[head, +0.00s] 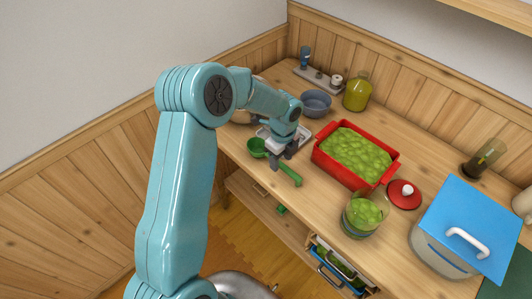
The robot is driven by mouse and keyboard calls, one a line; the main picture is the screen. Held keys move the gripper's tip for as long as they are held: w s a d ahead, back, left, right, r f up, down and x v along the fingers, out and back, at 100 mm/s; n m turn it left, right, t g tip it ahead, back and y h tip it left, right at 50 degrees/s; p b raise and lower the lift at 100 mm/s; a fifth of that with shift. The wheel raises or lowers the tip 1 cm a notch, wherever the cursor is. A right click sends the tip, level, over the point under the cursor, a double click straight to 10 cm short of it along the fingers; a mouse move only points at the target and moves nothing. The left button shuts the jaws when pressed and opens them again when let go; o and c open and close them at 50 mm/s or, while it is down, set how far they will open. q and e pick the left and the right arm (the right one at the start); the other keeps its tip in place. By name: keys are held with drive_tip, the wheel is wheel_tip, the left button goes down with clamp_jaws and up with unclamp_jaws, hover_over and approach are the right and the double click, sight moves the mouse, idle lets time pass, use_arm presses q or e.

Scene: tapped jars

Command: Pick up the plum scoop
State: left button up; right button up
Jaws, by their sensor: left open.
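I see no plum-coloured scoop in the head view. A green scoop (257,148) lies near the table's left edge, with its handle (291,175) pointing toward the front right. My left gripper (280,161) is open, pointing down at or just above the green scoop's handle. I cannot tell whether it touches the handle, and part of the handle is hidden behind its fingers. My right gripper is out of view.
A metal tray (303,133) lies behind my gripper. A red bin (318,156) of green pieces, a glass jar (363,215), a red lid (404,195) and a blue-lidded container (470,225) stand to the right. A blue bowl (316,104) and yellow-green jar (357,92) stand behind.

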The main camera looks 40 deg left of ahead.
sight(281, 163)
use_arm(q)
wheel_tip(281, 163, down, 3)
drive_tip(key=shift+w+a+f, duration=0.1)
drive_tip(key=shift+w, duration=0.05)
drive_tip(key=shift+f, duration=0.35)
drive_tip(key=shift+c, duration=0.3)
clamp_jaws()
drive_tip(key=shift+r, duration=0.1)
